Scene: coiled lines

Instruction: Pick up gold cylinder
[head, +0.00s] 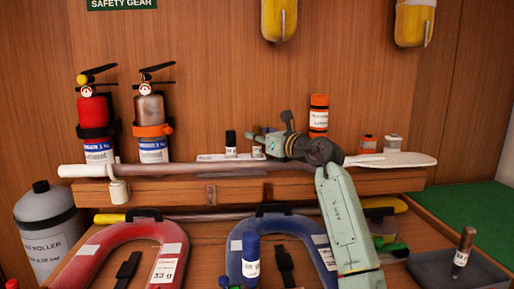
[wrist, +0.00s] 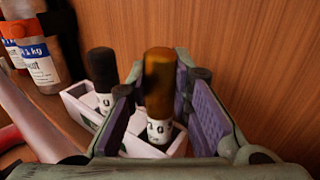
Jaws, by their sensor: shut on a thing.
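The gold cylinder (wrist: 159,85), with a dark gold upper part and a white label below, stands upright between the fingers in the wrist view. My gripper (wrist: 163,90) is shut on it, with purple pads on either side. In the head view my gripper (head: 276,144) is over the shelf, and the cylinder is mostly hidden behind it. The cylinder's lower end is in or just above a white tray (wrist: 82,108); I cannot tell whether it touches.
A black-topped cylinder (wrist: 102,72) stands close on the left; it also shows in the head view (head: 231,144). A long pole (head: 190,168) runs along the shelf front. Two extinguishers stand left, an orange bottle (head: 319,115) right. The wooden wall is close behind.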

